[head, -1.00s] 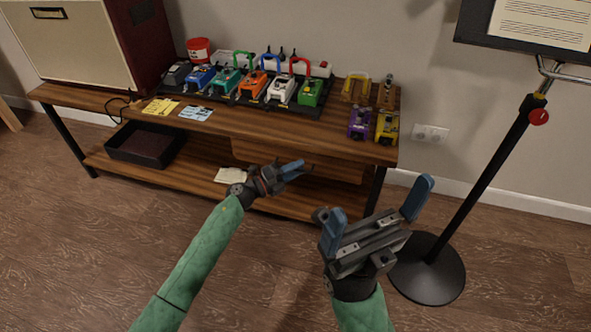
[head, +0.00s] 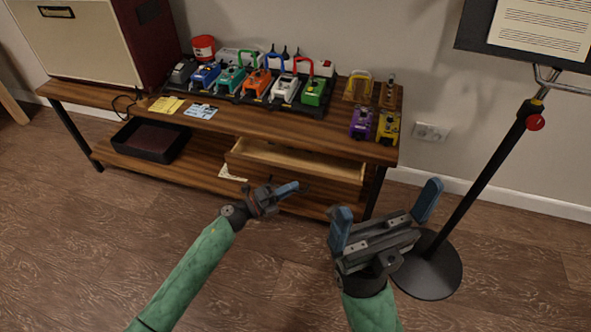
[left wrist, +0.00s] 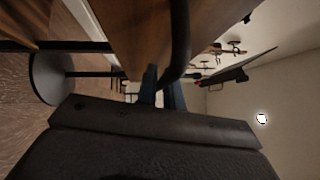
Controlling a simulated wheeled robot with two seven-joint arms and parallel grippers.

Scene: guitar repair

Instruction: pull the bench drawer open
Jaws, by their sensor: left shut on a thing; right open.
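The bench drawer (head: 270,168) stands pulled out from under the bench top, and its pale, empty-looking inside shows in the head view. Its wooden front also shows in the left wrist view (left wrist: 135,35). My left gripper (head: 294,188) is in front of the drawer, shut on its dark curved handle (left wrist: 181,40). In the left wrist view the handle runs down to the blue fingers (left wrist: 163,90); in the head view the gripper mostly hides it. My right gripper (head: 388,215) is open and empty, in front of the bench's right end.
The bench top (head: 250,125) carries a pedalboard with several coloured pedals, sticky notes and a large amplifier (head: 80,40). A black tray (head: 150,140) and a paper (head: 230,173) lie on the lower shelf. A music stand (head: 480,185) is at the right. The floor in front is clear.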

